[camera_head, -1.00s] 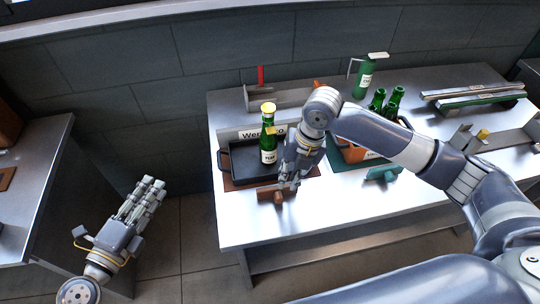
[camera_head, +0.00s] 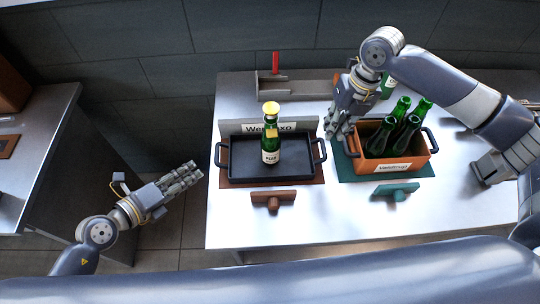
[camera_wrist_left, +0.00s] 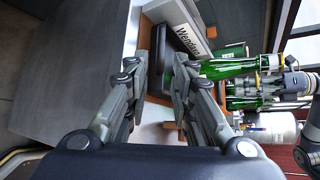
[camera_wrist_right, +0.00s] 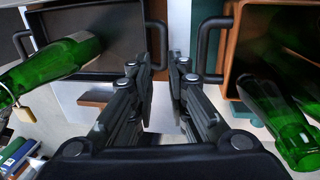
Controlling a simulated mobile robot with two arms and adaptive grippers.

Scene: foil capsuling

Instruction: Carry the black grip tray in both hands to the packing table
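The black grip tray (camera_head: 262,180) lies on a brown mat on the metal table. It has a loop handle at each short end. A green bottle (camera_head: 271,147) with a yellow cap stands in the tray. My left gripper (camera_head: 196,172) is open and empty, off the table's left edge and apart from the tray's left handle (camera_head: 221,155). My right gripper (camera_head: 336,134) is open and empty above the table, between the tray's right handle (camera_head: 320,151) and the orange crate. In the right wrist view, tray (camera_wrist_right: 118,30) and crate handles lie either side of its fingers.
The orange crate (camera_head: 393,166) holding several green bottles stands on a green mat close right of the tray. A brown block (camera_head: 273,200) and a teal block (camera_head: 397,190) lie in front. A sign (camera_head: 305,125) stands behind the tray. Another table (camera_head: 50,150) is at left.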

